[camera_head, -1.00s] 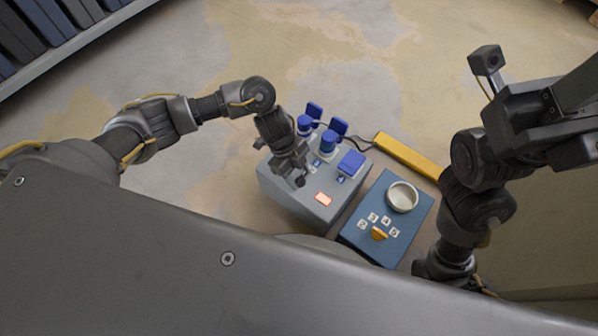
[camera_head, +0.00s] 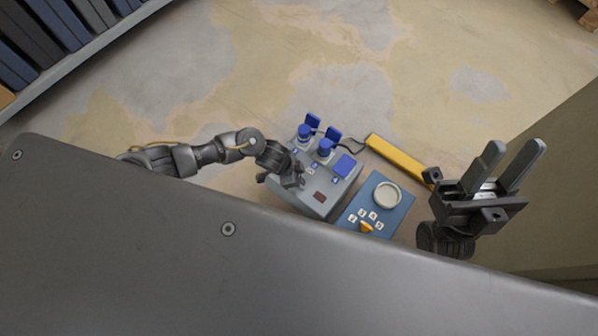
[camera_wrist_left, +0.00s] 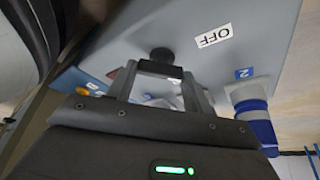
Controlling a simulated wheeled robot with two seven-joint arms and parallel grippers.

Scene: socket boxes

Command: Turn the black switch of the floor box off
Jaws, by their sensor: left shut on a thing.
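The grey floor box (camera_head: 341,188) stands in the middle of the head view. Its small indicator window (camera_head: 320,196) is dark red and unlit. My left gripper (camera_head: 298,180) is at the box's left part and hides the switch there. In the left wrist view, the round black switch (camera_wrist_left: 162,55) shows at the far ends of the fingers, near a white OFF label (camera_wrist_left: 214,36). The left gripper is shut on the black switch. My right gripper (camera_head: 508,163) is open and empty, off to the right of the boxes, with its fingers pointing up in the picture.
Blue plugs (camera_head: 325,148) and open blue lids (camera_head: 333,133) are at the box's far side. A blue panel (camera_head: 391,216) with a white round dish (camera_head: 387,194) and a yellow knob (camera_head: 366,227) is beside it. A yellow bar (camera_head: 399,160) lies behind. The floor beyond is clear.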

